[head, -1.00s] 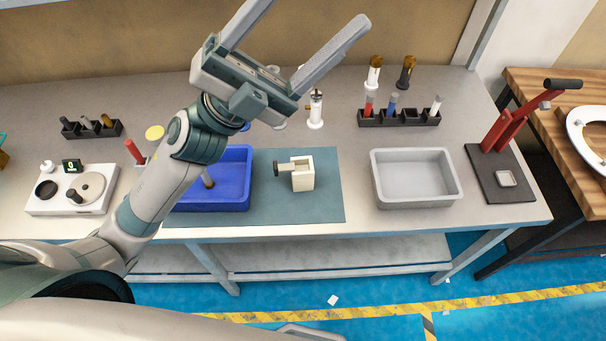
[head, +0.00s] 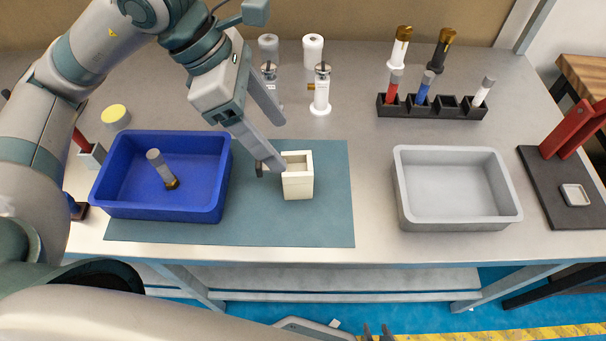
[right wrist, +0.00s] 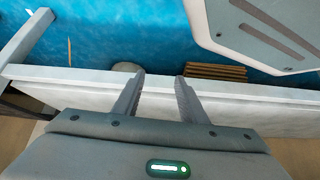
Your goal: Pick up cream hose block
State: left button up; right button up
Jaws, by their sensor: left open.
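The cream hose block (head: 298,186) stands upright on the teal mat (head: 250,226), its hollow top facing up. Its dark-ended side peg points left and is partly hidden behind a finger of my left gripper (head: 279,143). My left gripper is open and reaches down from the upper left. One fingertip appears just at the block's upper left edge, the other above and behind it. I cannot tell whether it touches. My right gripper (head: 377,332) shows only as tips at the bottom edge, far from the block. In the right wrist view it (right wrist: 158,88) is open and empty.
A blue bin (head: 205,205) holding a grey fitting stands left of the block. A grey tray (head: 455,219) stands right. Behind are metal-capped white fittings (head: 321,95) and a black rack (head: 432,113). The mat between block and grey tray is clear.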

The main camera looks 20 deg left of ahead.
aim_at(295, 166)
pick_arm(q)
jog(key=shift+w+a+f+t+y, duration=0.15)
jog(key=shift+w+a+y, duration=0.15)
jog(key=shift+a, duration=0.15)
jog(key=shift+w+a+f+t+y, duration=0.1)
jog(key=shift+w+a+t+y, duration=0.15)
jog(key=shift+a, duration=0.2)
pick_arm(e)
jog(key=shift+w+a, duration=0.15)
jog(key=shift+w, duration=0.4)
pick_arm(q)
jog(key=p+x, duration=0.1)
jog(key=x, duration=0.1)
jog(key=shift+d+f, duration=0.15)
jog(key=shift+f, duration=0.2)
jog(key=p+x, duration=0.1)
jog(key=x, duration=0.1)
jog(key=shift+d+f, duration=0.15)
jog(key=shift+f, duration=0.2)
jog(key=p+x, duration=0.1)
jog(key=x, duration=0.5)
jog(key=shift+w+d+f, duration=0.15)
jog(key=shift+f, duration=0.2)
pick_arm(e)
jog(key=s+d+f+g, duration=0.2)
jog(key=s+d, duration=0.1)
jog(key=s, duration=0.5)
jog(key=shift+f+h, duration=0.3)
jog(key=shift+f, duration=0.1)
